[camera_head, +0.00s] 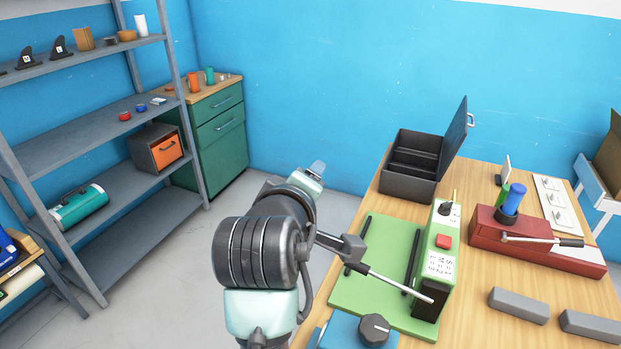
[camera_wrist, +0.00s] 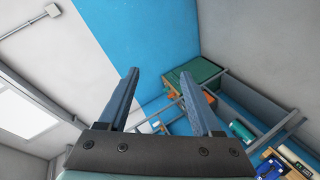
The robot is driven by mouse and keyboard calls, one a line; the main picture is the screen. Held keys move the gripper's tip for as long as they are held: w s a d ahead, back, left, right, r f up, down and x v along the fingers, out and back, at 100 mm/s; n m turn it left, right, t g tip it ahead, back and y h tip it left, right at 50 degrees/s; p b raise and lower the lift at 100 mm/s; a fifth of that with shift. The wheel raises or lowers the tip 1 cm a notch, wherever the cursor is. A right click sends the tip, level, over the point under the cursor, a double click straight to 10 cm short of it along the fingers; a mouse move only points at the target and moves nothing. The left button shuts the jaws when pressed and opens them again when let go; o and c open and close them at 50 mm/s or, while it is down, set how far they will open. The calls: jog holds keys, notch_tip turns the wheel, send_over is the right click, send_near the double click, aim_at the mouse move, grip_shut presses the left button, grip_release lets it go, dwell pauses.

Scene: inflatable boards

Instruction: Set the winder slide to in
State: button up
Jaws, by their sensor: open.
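My gripper (camera_wrist: 160,76) is open and empty in the wrist view. Its two blue-grey fingers stand apart, with walls and distant shelving beyond them. In the head view my arm is in front of the table's left side, and I cannot make out the fingers there. No part is clearly marked as the winder slide. A green machine (camera_head: 439,255) with a red button and a white number label stands on a green board (camera_head: 360,290). A red-based device (camera_head: 520,240) with a blue and a green cylinder and a metal lever stands to its right.
A metal rod (camera_head: 400,283) crosses the green board in the picture. A blue box with a black knob (camera_head: 374,330) is at the near edge. An open dark case (camera_head: 408,185) stands behind. Grey blocks (camera_head: 519,305) lie at right. Shelving (camera_head: 90,145) is at left, with floor between.

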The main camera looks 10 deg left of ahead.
jog(key=shift+d+r+m+t, duration=0.15)
jog(key=shift+r+t, duration=0.05)
jog(key=shift+r, duration=0.3)
jog(key=shift+d+r+m+t, duration=0.1)
jog(key=shift+r+m+t, duration=0.1)
jog(key=shift+r, duration=0.25)
jog(key=s+a+f+m+g+h, duration=0.2)
jog(key=s+f+m+g, duration=0.45)
jog(key=f+m, duration=0.55)
jog(key=s+a+f+m+g+h, duration=0.2)
jog(key=s+f+m+g, duration=0.5)
jog(key=f+m, duration=0.5)
jog(key=shift+n+t+h, duration=0.25)
jog(key=shift+t+h, duration=0.05)
jog(key=shift+t, duration=0.55)
jog(key=b+x, duration=0.1)
jog(key=x, duration=0.2)
jog(key=b+x, duration=0.2)
jog(key=x, duration=0.2)
jog(key=s+b+x, duration=0.1)
jog(key=b+x, duration=0.1)
jog(key=x, duration=0.2)
jog(key=shift+f, duration=0.35)
grip_shut()
